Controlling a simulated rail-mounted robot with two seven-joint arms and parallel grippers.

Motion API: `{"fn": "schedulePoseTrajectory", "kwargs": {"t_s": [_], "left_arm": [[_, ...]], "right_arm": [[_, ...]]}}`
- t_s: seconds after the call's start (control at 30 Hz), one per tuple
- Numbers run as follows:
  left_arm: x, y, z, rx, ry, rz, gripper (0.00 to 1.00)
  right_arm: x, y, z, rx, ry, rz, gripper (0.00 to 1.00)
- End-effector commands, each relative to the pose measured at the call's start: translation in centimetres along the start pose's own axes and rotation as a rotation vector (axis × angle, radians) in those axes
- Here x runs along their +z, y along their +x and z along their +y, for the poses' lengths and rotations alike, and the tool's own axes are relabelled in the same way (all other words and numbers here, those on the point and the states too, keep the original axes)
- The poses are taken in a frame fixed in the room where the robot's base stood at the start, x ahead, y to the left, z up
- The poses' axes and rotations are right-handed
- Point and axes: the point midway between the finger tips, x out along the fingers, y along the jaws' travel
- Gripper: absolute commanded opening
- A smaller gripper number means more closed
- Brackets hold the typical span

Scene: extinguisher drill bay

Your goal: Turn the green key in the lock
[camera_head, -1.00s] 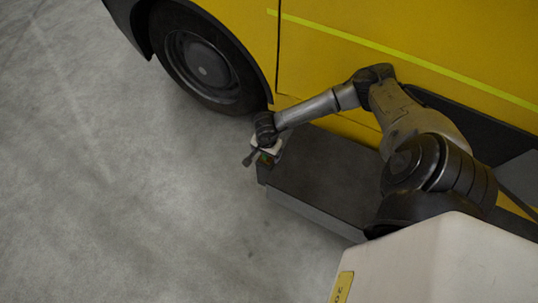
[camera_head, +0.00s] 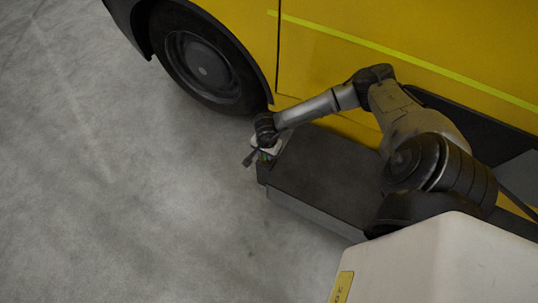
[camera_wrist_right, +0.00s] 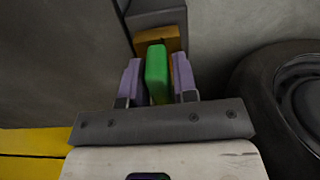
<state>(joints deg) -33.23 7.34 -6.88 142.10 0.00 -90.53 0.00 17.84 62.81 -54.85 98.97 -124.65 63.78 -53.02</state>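In the right wrist view the green key (camera_wrist_right: 157,75) stands upright between the two purple fingers of my right gripper (camera_wrist_right: 158,82). The fingers lie close along both its sides and appear shut on it; any thin gap is hard to make out. The orange-brown lock (camera_wrist_right: 152,39) is right behind the key, on a dark grey block. In the head view my right gripper (camera_head: 262,158) is at the near left corner of a dark box, and the arm hides most of the key and lock. My left gripper is in neither view.
A yellow vehicle (camera_head: 330,70) with a black wheel (camera_head: 204,68) stands behind the arm. The dark flat-topped box (camera_head: 325,178) lies beside it, under the arm. A pale block (camera_head: 450,262) fills the lower right. The grey floor (camera_head: 110,190) on the left is clear.

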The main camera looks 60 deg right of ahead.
Motion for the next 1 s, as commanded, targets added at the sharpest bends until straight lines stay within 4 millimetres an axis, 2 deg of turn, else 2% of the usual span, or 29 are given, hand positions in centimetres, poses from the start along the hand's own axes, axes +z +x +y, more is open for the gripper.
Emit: {"fn": "schedulePoseTrajectory", "kwargs": {"t_s": [0.03, 0.27, 0.53, 1.0], "left_arm": [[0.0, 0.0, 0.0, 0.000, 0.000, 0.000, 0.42], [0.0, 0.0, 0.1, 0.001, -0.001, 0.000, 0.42], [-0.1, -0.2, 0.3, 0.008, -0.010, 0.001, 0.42], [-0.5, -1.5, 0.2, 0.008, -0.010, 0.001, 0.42]], "right_arm": [[0.0, 0.0, 0.0, 0.000, 0.000, 0.000, 0.22], [0.0, 0.0, 0.0, 0.000, 0.000, 0.000, 0.00], [0.0, -0.1, 0.0, 0.000, 0.018, 0.000, 0.00], [0.0, -0.1, 0.0, 0.000, 0.213, 0.000, 0.00]]}}
